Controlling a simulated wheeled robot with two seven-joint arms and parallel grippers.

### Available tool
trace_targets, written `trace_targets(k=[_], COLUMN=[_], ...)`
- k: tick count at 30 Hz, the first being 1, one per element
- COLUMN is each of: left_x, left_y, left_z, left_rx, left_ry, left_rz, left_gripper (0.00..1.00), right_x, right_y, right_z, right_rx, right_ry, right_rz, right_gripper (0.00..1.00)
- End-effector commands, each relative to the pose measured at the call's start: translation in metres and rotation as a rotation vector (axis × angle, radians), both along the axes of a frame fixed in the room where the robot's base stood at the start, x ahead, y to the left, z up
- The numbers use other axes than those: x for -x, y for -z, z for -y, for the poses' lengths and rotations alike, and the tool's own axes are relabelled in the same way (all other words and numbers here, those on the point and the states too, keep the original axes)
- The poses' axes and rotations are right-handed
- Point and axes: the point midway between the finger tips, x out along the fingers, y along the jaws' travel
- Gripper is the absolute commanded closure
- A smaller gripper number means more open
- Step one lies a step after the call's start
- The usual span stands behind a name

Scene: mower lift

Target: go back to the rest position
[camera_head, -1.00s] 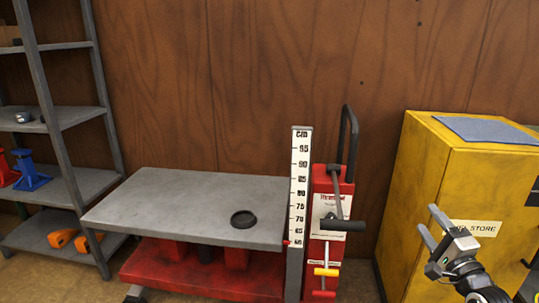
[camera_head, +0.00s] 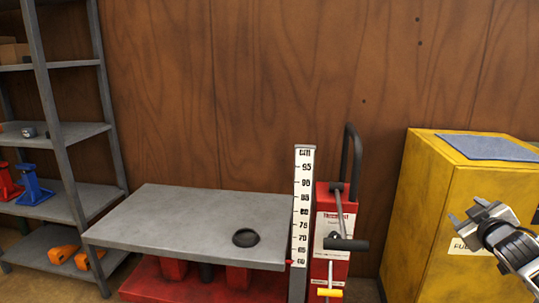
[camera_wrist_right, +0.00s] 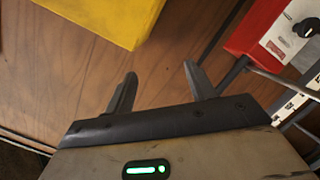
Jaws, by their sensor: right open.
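My right gripper (camera_head: 466,218) is in front of the yellow cabinet at the right of the head view. It is open and empty, with its fingers pointing left. In the right wrist view its two fingers (camera_wrist_right: 160,90) stand apart with only the wooden wall behind them. The grey lift table (camera_head: 180,222) stands in the middle left, with a black round dish (camera_head: 246,238) on its top. The red lift column (camera_head: 330,225) with its black crank handle (camera_head: 346,244) stands to the table's right, apart from the gripper. My left gripper is not in view.
The yellow cabinet (camera_head: 425,200) has a blue-grey mat (camera_head: 490,147) on top. A height scale (camera_head: 302,205) stands beside the column. At the left, a grey shelf (camera_head: 75,133) holds red and blue jack stands (camera_head: 32,187) and orange items (camera_head: 62,254).

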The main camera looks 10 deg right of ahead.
Motion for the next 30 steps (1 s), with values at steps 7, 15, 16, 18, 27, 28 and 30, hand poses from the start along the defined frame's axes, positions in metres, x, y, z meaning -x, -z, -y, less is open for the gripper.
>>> trace_targets(k=[7,15,16,18,27,28,30], left_x=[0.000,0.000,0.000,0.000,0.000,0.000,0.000], left_y=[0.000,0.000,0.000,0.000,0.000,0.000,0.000], left_z=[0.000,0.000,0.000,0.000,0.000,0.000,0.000], left_rx=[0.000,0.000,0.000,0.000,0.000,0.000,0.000], left_ry=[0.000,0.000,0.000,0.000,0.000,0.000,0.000], left_rz=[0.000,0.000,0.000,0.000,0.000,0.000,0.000], left_gripper=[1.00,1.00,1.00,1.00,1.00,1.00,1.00], right_x=[0.022,0.099,0.111,0.140,0.235,0.242,0.257], right_y=[0.093,0.193,0.201,0.214,0.212,0.209,0.201], right_z=[-0.087,-0.232,-0.250,-0.289,-0.397,-0.404,-0.419], right_rx=[-0.077,-0.326,-0.362,-0.447,-0.763,-0.790,-0.853], right_ry=[-0.124,-0.286,-0.301,-0.329,-0.352,-0.347,-0.334], right_rz=[-0.123,-0.246,-0.258,-0.282,-0.322,-0.323,-0.320], right_gripper=[0.45,0.45,0.45,0.45,0.45,0.45,0.45])
